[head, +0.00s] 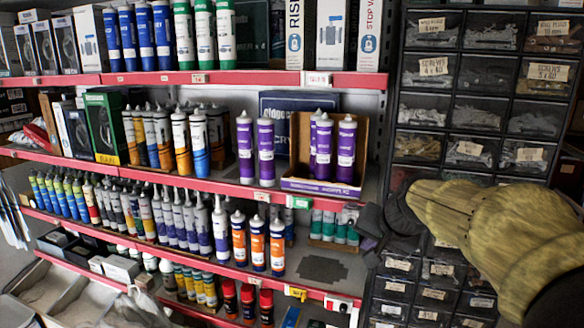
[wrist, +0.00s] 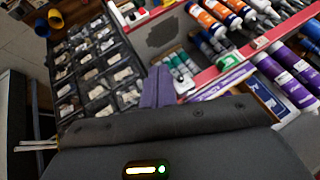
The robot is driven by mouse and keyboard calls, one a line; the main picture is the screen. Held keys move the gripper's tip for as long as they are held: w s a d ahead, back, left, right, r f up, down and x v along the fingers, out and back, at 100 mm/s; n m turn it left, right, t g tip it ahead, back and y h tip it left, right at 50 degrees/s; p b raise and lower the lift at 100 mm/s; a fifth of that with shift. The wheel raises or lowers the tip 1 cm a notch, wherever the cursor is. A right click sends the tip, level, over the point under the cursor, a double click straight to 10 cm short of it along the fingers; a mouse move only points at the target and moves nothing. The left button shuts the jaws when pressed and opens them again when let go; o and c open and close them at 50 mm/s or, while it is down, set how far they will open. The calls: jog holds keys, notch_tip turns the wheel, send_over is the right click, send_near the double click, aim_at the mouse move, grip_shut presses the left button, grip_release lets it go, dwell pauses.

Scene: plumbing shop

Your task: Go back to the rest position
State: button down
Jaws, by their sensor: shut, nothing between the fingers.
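My gripper (head: 370,224) is at the right in the head view, at the end of my yellowish arm. It is in front of the border between the shelving and the drawer cabinet. In the wrist view, my gripper (wrist: 157,86) shows as two purple-grey fingers side by side, shut with nothing between them. The fingers point towards the shelves, and no item is held. Part of the drawer cabinet is hidden behind my arm in the head view.
Red-edged shelves (head: 240,190) hold several tubes and boxes. A cardboard box (head: 322,186) with purple tubes stands near my gripper. Orange-and-white tubes (head: 257,243) stand lower, beside a bare dark patch (head: 322,268). The drawer cabinet (head: 452,96) of screws is close on the right.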

jog(key=s+f+n+g+b, duration=0.1)
jog(key=s+f+b, duration=0.1)
jog(key=s+f, duration=0.4)
jog(key=s+f+n+g+h+b, duration=0.1)
jog(key=s+f, duration=0.5)
jog(key=f, duration=0.7)
jog(key=s+f+n+g+h+b, duration=0.1)
jog(key=s+f+b, duration=0.3)
jog(key=f, duration=0.6)
jog(key=shift+s+a+n+g, duration=0.3)
jog(key=shift+s+n+g, duration=0.6)
jog(key=shift+s, duration=0.05)
jog(key=shift+w, duration=0.25)
jog(key=shift+s+a, duration=0.1)
jog(key=shift+s, duration=0.1)
